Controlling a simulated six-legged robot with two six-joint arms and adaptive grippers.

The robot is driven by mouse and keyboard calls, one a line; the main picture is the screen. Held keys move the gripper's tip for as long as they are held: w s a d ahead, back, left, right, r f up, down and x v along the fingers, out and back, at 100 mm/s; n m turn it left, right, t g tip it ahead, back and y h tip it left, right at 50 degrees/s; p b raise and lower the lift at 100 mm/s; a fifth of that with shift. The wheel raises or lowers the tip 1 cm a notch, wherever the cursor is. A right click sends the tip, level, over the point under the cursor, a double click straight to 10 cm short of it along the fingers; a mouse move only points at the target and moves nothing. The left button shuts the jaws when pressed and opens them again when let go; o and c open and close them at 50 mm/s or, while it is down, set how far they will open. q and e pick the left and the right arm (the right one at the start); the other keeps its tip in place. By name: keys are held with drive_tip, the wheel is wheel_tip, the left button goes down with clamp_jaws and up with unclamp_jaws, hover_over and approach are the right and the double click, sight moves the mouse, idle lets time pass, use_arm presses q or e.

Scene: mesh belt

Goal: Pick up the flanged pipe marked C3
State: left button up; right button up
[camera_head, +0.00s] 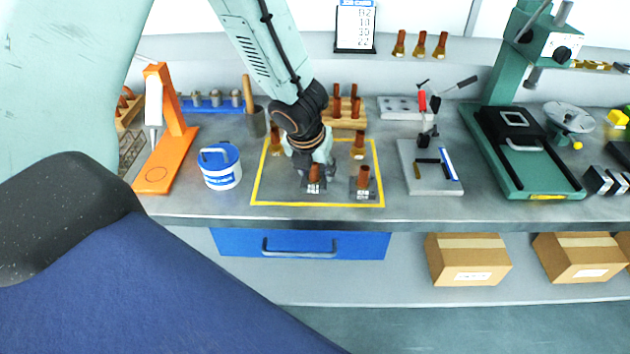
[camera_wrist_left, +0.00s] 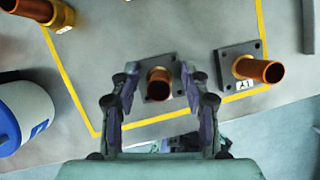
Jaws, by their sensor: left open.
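My left gripper (camera_head: 318,174) is open and points down inside the yellow-outlined area. In the left wrist view its fingers (camera_wrist_left: 159,82) stand on either side of an upright copper-coloured flanged pipe (camera_wrist_left: 158,90) with a dark square base. This pipe also shows in the head view (camera_head: 314,173), partly covered by the gripper; I cannot read its label. A second flanged pipe (camera_head: 363,178) stands to its right, and its label reads A1 in the left wrist view (camera_wrist_left: 262,70). Two more pipes stand farther back, at right (camera_head: 358,146) and left (camera_head: 277,144). I cannot tell which is C3.
A white and blue tub (camera_head: 221,166) and an orange stand (camera_head: 167,140) are to the left. A wooden rack (camera_head: 346,122) with copper pipes stands behind. A grey plate fixture (camera_head: 430,168) and a green press (camera_head: 520,150) are to the right.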

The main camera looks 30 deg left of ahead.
use_arm(q)
drive_tip(key=shift+s+r, duration=0.1)
drive_tip(key=shift+r, duration=0.05)
drive_tip(key=shift+c, duration=0.9)
drive_tip(key=shift+a, duration=0.1)
drive_tip(key=shift+c, duration=1.3)
clamp_jaws()
